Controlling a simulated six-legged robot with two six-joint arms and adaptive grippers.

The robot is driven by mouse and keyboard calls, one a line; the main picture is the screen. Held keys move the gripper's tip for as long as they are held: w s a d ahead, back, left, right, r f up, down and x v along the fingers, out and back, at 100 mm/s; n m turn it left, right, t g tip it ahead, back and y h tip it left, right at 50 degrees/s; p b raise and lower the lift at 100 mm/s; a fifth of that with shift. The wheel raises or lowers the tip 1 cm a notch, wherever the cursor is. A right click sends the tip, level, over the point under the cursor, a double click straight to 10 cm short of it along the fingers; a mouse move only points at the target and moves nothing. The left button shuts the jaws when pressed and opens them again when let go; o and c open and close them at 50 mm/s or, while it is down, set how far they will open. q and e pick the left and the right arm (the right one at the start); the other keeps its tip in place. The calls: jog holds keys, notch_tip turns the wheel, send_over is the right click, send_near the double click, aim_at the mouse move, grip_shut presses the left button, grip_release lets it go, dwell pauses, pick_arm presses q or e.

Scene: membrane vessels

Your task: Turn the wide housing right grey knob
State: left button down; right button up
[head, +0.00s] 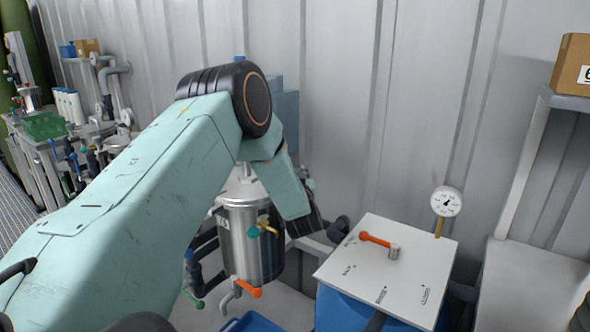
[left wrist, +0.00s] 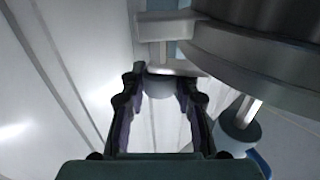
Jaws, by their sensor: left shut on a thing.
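My left gripper (left wrist: 160,77) is shut on a grey knob (left wrist: 160,89), with one dark finger on each side of it. The knob sits by a pale bracket below a broad grey metal rim (left wrist: 260,55) that fills the upper right of the left wrist view. The fingers and the grey knob cannot be made out there. I cannot tell how far the knob is turned. My right gripper is not in view.
A white panel (head: 365,265) with an orange-handled lever (head: 378,240) stands right of the vessel, with a round gauge (head: 446,201) at its back corner. An orange handle (head: 248,288) and a teal-handled valve (head: 254,232) stick out from the vessel. A corrugated wall closes the back.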

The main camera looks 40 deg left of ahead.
pick_arm(q)
jog(key=m+t+h+p, duration=0.2)
jog(key=h, duration=0.1)
jog(key=shift+s+a+r+m, duration=0.1)
jog(key=shift+m, duration=0.2)
jog(key=shift+m+t+h+p, duration=0.6)
jog(key=shift+m+t+h, duration=0.15)
jog(key=shift+h, duration=0.35)
jog(key=c, duration=1)
grip_release()
jog(key=v, duration=1.2)
jog(key=shift+a, duration=0.1)
